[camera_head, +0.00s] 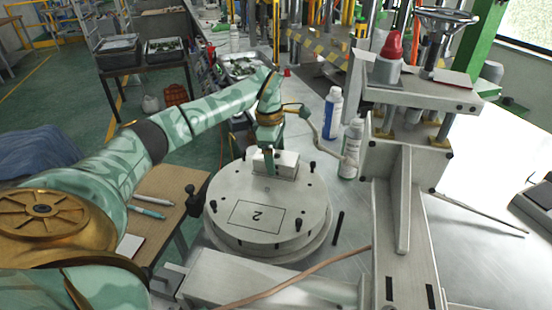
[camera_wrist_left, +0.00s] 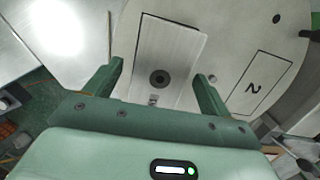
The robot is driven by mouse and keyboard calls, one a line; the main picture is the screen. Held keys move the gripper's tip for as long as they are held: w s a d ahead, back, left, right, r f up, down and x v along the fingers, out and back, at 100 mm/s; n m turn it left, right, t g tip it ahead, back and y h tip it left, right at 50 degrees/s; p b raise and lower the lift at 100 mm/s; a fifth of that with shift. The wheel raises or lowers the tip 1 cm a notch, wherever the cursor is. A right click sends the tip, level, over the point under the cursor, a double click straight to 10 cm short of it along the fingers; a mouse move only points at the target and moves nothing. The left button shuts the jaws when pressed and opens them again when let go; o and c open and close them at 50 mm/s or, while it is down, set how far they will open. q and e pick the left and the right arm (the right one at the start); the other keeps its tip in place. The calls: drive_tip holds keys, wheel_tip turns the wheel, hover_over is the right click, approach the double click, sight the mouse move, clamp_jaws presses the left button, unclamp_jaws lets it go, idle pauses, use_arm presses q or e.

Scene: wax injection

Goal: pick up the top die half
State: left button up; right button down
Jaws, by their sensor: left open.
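The top die half (camera_head: 225,200) is a round, light grey metal disc marked "2", with several dark pegs and holes. It lies flat on a slightly wider round base (camera_head: 212,233). A pale rectangular block (camera_head: 287,171) stands on its far part; the block also shows in the left wrist view (camera_wrist_left: 172,45), with a dark round hole in it. My left gripper (camera_head: 270,163) points down at this block. In the left wrist view its two fingers (camera_wrist_left: 158,74) are apart, near the block's two sides. Whether they touch it, I cannot tell. My right gripper is out of view.
A metal press frame (camera_head: 405,200) stands close to the right of the die. A blue-white bottle (camera_head: 332,114) and a white-green bottle (camera_head: 351,148) stand behind it. A wooden side table with pens (camera_head: 147,214) is at left. A copper-coloured hose (camera_head: 300,275) crosses in front.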

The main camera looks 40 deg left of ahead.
use_arm(q)
drive_tip(key=c, duration=1.2)
drive_tip(key=shift+c, duration=0.2)
